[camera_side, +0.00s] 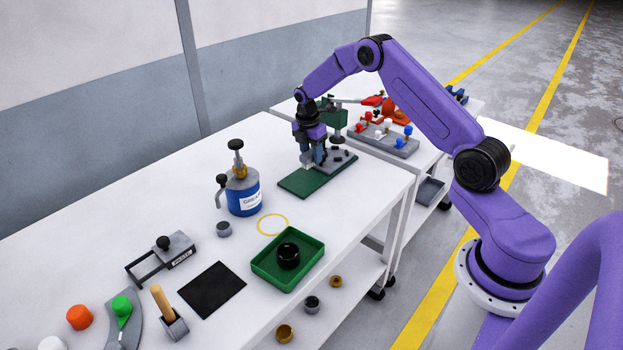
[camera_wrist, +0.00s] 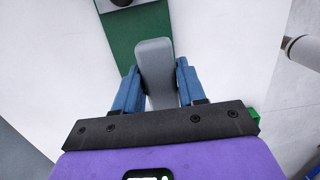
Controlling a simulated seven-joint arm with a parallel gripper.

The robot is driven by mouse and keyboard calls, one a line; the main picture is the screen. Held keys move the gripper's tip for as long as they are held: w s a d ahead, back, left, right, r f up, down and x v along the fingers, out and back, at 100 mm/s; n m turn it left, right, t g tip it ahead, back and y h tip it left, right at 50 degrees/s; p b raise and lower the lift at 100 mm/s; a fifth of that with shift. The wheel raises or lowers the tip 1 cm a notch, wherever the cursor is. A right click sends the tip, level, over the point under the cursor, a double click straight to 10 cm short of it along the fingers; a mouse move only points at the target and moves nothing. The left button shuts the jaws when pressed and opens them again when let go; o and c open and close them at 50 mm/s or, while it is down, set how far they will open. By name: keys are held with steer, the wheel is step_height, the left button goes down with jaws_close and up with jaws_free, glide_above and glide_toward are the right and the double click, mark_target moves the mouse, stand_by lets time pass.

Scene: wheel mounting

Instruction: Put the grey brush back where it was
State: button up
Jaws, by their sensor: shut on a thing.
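My gripper (camera_side: 310,156) is over the green mat (camera_side: 305,184) at the far end of the long white table. In the wrist view, its two blue fingers are shut on the grey brush (camera_wrist: 155,62), which sits between them and points away from the wrist. In the side view the brush is mostly hidden by the fingers, with a pale end low over the mat. I cannot tell whether it touches the mat. The green mat also shows in the wrist view (camera_wrist: 118,45), beneath and left of the brush.
A grey plate with dark parts (camera_side: 341,160) lies on the mat's right side. A blue grease can (camera_side: 243,198), a yellow ring (camera_side: 262,231) and a green tray (camera_side: 262,272) holding a black ring stand nearer. A second table behind carries a grey rack (camera_side: 390,143) with coloured pieces.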

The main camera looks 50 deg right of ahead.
steer(key=s+a+r, duration=0.1)
steer(key=s+a, duration=0.2)
steer(key=s, duration=0.6)
steer(key=s+a+r, duration=0.2)
steer(key=s+a, duration=0.1)
steer(key=s, duration=0.6)
steer(key=s+a+r, duration=0.1)
steer(key=s+a, duration=0.3)
steer(key=s, duration=0.5)
steer(key=w+d+f, duration=0.1)
steer(key=w+f, duration=0.2)
steer(key=w, duration=0.1)
steer(key=w+d+f, duration=0.1)
steer(key=w+f, duration=0.2)
steer(key=w, duration=0.1)
steer(key=w+d+f, duration=0.1)
steer(key=w+f, duration=0.2)
steer(key=w, duration=0.1)
steer(key=shift+w+d+f, duration=0.2)
steer(key=shift+w+d, duration=0.1)
steer(key=shift+w, duration=0.05)
steer(key=shift+w+f, duration=0.1)
steer(key=shift+f, duration=0.05)
steer(key=shift+w+d+f, duration=0.1)
steer(key=shift+w+f, duration=0.1)
steer(key=shift+f, duration=1.5)
steer(key=shift+f, duration=0.15)
steer(key=o, duration=1)
